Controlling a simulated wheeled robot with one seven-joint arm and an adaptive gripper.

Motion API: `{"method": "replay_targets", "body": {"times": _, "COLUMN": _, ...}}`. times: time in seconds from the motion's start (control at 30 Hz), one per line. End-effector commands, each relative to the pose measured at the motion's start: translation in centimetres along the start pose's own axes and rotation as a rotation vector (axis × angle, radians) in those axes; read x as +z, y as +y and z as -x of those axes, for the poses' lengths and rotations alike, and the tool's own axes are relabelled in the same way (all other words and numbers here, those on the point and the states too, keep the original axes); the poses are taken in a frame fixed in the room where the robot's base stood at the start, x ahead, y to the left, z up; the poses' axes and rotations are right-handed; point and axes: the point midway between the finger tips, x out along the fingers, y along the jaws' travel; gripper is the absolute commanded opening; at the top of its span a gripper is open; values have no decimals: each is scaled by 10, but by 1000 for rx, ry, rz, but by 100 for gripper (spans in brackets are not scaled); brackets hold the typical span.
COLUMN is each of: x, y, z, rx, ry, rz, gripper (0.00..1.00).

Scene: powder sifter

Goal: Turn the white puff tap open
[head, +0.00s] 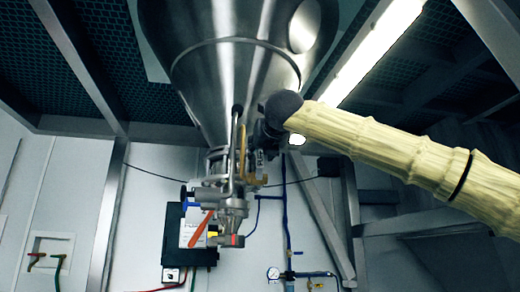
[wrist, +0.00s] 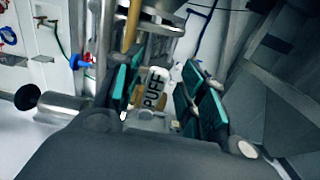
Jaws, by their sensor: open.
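The white puff tap (wrist: 155,87) is a small pale handle marked "PUFF" in black letters, seen in the wrist view. My gripper (wrist: 163,74) is open, with one teal-padded finger left of the tap and one right of it. The tap stands between the fingers; I cannot tell whether either pad touches it. In the head view my gripper (head: 267,138) is a dark shape beside the lower cone of the steel hopper (head: 235,75). The tap cannot be made out there.
A black-and-white control box (head: 190,250) is on the wall behind. A blue fitting (wrist: 80,61) shows left of my fingers.

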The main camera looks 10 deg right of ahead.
Motion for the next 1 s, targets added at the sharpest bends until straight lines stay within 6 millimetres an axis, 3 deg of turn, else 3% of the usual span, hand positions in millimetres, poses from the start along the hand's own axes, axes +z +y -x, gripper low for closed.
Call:
{"method": "replay_targets", "body": {"times": 0.2, "x": 0, "y": -1, "z": -19, "rx": -1, "ry": 1, "rz": 0, "gripper": 41}}
{"method": "replay_targets", "body": {"times": 0.57, "x": -1, "y": -2, "z": -22, "rx": -2, "ry": 1, "rz": 0, "gripper": 41}}
{"method": "replay_targets", "body": {"times": 0.8, "x": -1, "y": -2, "z": -22, "rx": -2, "ry": 1, "rz": 0, "gripper": 0}}
{"method": "replay_targets", "body": {"times": 1.0, "x": 0, "y": -2, "z": -22, "rx": -2, "ry": 1, "rz": 1, "gripper": 0}}
